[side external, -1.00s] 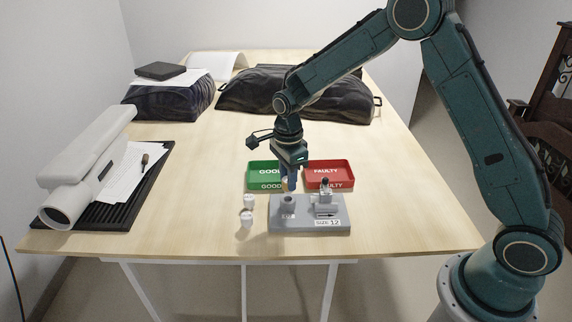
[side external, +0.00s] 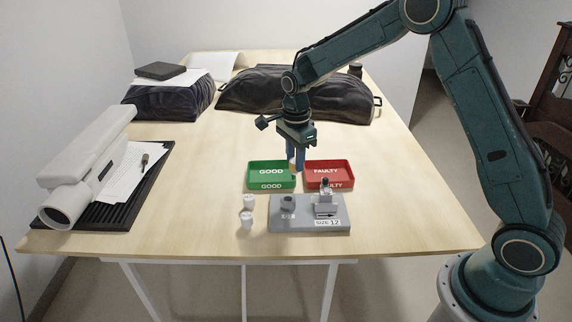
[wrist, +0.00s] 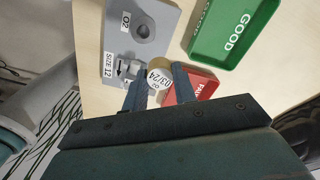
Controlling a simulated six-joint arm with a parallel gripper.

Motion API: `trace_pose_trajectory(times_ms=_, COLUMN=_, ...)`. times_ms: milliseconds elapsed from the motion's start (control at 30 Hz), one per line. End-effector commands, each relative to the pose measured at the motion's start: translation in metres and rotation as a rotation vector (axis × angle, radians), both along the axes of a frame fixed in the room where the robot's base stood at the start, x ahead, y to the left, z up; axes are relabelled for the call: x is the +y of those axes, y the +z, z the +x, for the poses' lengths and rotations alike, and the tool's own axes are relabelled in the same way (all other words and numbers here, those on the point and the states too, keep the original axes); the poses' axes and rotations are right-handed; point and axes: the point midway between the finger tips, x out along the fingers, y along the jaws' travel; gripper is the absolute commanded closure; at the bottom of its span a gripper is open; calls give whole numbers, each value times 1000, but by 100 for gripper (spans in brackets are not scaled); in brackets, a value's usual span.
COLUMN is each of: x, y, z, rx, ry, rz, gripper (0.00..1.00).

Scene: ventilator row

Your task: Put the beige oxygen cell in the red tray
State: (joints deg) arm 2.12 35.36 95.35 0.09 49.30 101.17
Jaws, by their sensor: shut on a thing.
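My gripper (side external: 295,163) is shut on the beige oxygen cell (side external: 292,165), held in the air near the inner edges of the two trays. In the wrist view, the cell (wrist: 159,76) sits between my fingertips (wrist: 160,88), its white face reading 03/24 toward the camera. The red tray (side external: 329,184), marked FAULTY, stands to the right; part of it shows behind a finger in the wrist view (wrist: 204,82). The tray looks empty, though the wrist view hides part of it.
A green GOOD tray (side external: 271,186) stands left of the red one. In front is a grey block (side external: 285,224) with an O2 socket and a small metal fitting. Two white cylinders (side external: 248,202) stand left of the block. Black bags (side external: 240,92) lie at the back.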

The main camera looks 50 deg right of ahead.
Motion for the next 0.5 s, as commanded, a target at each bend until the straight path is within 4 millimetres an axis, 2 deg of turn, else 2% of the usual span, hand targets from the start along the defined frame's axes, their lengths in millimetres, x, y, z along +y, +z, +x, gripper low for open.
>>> trace_pose_trajectory(times_ms=200, x=-58, y=43, z=9, rx=-6, ry=89, rz=-1, gripper=93)
trace_pose_trajectory(times_ms=400, x=-109, y=82, z=6, rx=-4, ry=183, rz=-2, gripper=93)
trace_pose_trajectory(times_ms=500, x=-129, y=98, z=2, rx=-3, ry=221, rz=-2, gripper=93)
